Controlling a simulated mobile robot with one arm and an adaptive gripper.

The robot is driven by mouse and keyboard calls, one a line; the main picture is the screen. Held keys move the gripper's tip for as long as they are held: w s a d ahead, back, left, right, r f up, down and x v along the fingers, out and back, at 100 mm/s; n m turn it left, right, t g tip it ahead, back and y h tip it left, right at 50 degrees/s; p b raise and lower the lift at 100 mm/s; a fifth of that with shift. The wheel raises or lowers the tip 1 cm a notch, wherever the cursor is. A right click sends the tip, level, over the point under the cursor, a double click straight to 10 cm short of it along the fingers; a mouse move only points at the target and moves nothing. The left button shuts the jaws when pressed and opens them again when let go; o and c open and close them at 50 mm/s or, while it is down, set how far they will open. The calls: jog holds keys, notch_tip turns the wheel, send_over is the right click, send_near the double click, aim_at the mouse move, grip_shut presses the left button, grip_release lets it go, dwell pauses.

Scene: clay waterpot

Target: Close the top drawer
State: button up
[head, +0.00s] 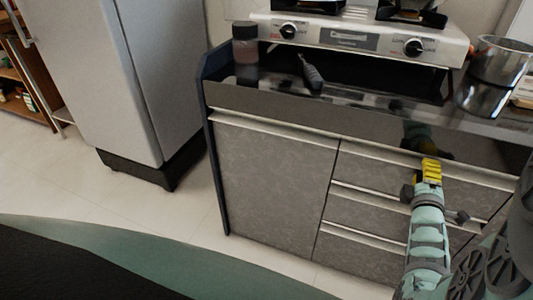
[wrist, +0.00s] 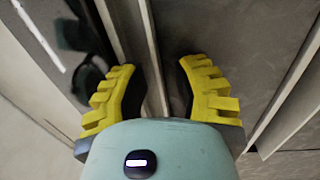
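The grey cabinet (head: 270,185) has a stack of drawers right of its wide left door. The top drawer (head: 375,171) has a pale strip along its upper edge and looks about flush with the cabinet; I cannot tell whether a small gap is left. My gripper (head: 430,165), with yellow fingertips, is at the upper right part of this drawer front and hides some of it. In the wrist view my gripper (wrist: 157,66) is open, its fingers spread on either side of a pale drawer edge strip (wrist: 154,55). Nothing is held. I cannot tell whether the fingers touch the front.
The dark glossy countertop (head: 360,100) above carries a stove (head: 360,38), a jar (head: 245,50), a dark-handled utensil (head: 312,75) and a metal pot (head: 495,70). A fridge (head: 150,80) stands at left. The pale floor (head: 130,215) before it is clear.

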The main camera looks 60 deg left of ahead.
jog(key=shift+o, duration=0.2)
jog(key=v, duration=1.2)
dwell(0.4)
